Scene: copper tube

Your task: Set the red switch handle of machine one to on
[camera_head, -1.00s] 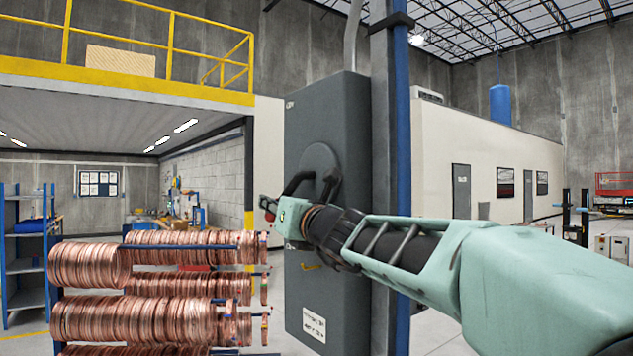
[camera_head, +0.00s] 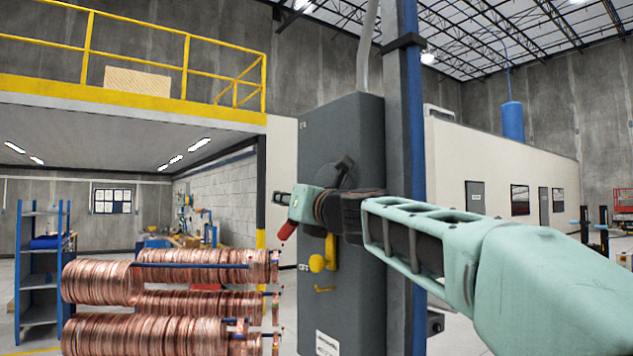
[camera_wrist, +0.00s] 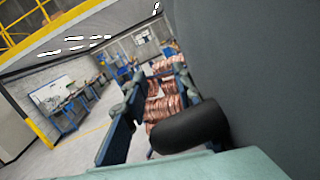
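The switch handle has a red grip (camera_head: 287,230) at the left of the grey cabinet (camera_head: 342,120). Its dark lever and round hub (camera_head: 343,172) are partly hidden behind my gripper. My gripper (camera_head: 281,198) is just above the red grip in the head view; whether they touch cannot be told. In the wrist view, my gripper's two dark blue fingers (camera_wrist: 150,108) stand apart. A dark rounded bar (camera_wrist: 188,126), seemingly part of the handle, crosses close in front near the right finger. No firm hold on it is visible.
Racks of copper coils (camera_head: 150,285) stand left of the cabinet. A yellow knob (camera_head: 317,263) sits on the cabinet front below my gripper. A grey post with a blue edge (camera_head: 405,120) rises at the cabinet's right, behind my arm. Blue shelving (camera_head: 40,290) stands farther left.

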